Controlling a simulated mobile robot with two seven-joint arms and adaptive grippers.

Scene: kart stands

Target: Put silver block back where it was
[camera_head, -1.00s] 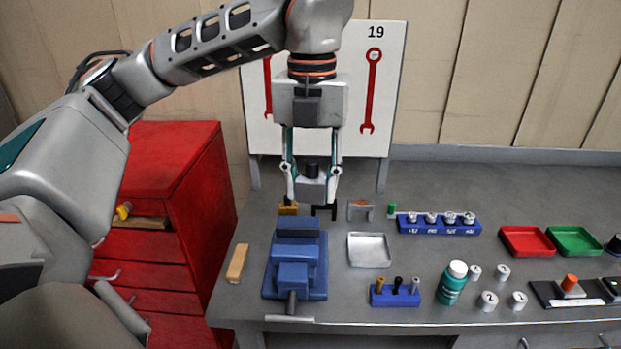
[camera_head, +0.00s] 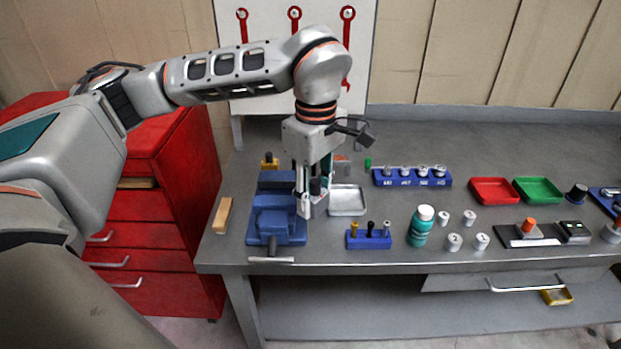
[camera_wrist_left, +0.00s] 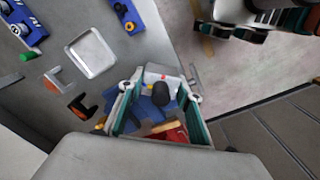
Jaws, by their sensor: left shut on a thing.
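My left gripper (camera_head: 312,200) is shut on the silver block (camera_wrist_left: 162,74), which has a black knob on top. In the head view the fingers mostly cover the block, just right of the blue vise (camera_head: 276,228) and at the left edge of the metal tray (camera_head: 348,207). In the wrist view the block sits between the fingertips, with the blue vise (camera_wrist_left: 150,112) beyond it. Whether the block touches the vise or the bench cannot be told.
A blue holder with small tools (camera_head: 368,241) stands in front of the tray. A wooden bar (camera_head: 222,215) lies left of the vise. A green-capped item, a weight rack (camera_head: 412,179), a teal bottle (camera_head: 420,228) and red and green trays (camera_head: 538,190) are to the right.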

